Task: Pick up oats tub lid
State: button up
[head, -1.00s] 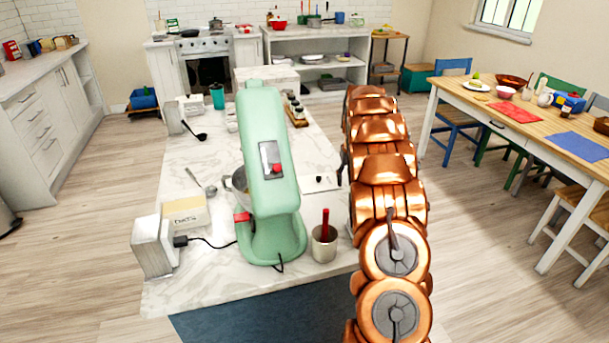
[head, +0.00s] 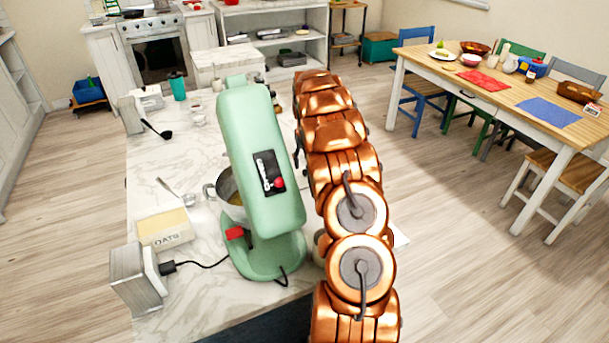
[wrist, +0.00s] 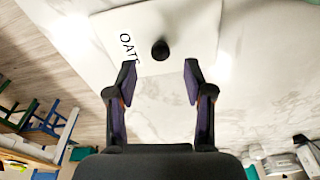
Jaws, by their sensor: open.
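The oats tub lid (wrist: 185,25) is a flat white panel with dark lettering and a round black knob (wrist: 160,50). In the wrist view it lies at the top, over the marble counter. My gripper (wrist: 160,78) is open and empty. Its two fingertips sit either side of the knob's line, with the knob just beyond them in the picture. I cannot tell the height gap. In the head view my arm hides my gripper and most or all of the lid. The cream oats tub (head: 165,230) stands at the counter's left, marked OATS.
A green stand mixer (head: 262,170) with a metal bowl stands just left of my arm. A grey-white box (head: 137,280) and a black cord lie near the tub. A ladle (head: 157,129) lies farther back. The dining table (head: 490,85) is at the right, with open floor between.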

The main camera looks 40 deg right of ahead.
aim_at(305, 170)
jog(key=shift+w+f+p, duration=0.1)
jog(key=shift+f+p, duration=0.65)
jog(key=shift+f, duration=1.25)
jog(key=shift+c, duration=0.2)
grip_shut()
